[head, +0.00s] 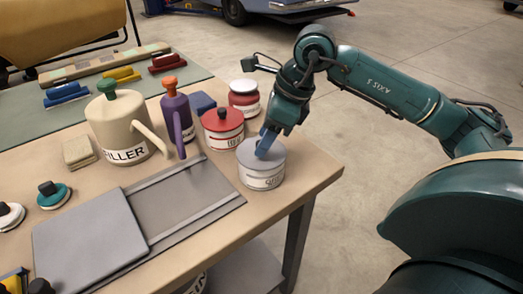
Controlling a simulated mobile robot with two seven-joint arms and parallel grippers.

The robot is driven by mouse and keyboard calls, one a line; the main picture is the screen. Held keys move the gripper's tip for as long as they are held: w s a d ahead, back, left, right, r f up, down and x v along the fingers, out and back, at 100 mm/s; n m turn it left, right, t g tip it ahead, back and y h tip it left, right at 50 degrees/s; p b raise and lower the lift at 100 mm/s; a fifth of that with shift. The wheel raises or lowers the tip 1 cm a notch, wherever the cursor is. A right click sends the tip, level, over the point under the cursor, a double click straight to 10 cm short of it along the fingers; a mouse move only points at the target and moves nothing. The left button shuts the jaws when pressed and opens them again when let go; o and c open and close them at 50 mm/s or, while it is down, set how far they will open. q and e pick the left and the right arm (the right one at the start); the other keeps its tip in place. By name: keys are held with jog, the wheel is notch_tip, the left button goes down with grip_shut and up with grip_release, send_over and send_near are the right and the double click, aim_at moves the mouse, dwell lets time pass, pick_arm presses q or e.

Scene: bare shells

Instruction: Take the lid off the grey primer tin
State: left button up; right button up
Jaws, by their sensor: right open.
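The grey primer tin (263,178) stands upright near the right edge of the workbench, with a pale label band around its side. Its flat grey lid (248,152) sits on top of the tin. My right gripper (265,142) reaches down from the upper right over the lid. Its blue fingers are open and appear at the top of the lid, covering its middle. I cannot tell whether they touch it or whether a knob is hidden there. My left gripper is not in view.
A red tin (223,138) with a dark knob stands just behind the grey tin, and a white-lidded red tin (244,105) is farther back. A purple bottle (178,122) and the cream filler can (115,125) stand left. A grey board (88,243) lies in front.

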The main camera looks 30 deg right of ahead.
jog(key=shift+w+a+f, duration=0.1)
jog(key=shift+a+f, duration=0.05)
jog(key=shift+f, duration=0.2)
jog(key=shift+c, duration=0.2)
grip_shut()
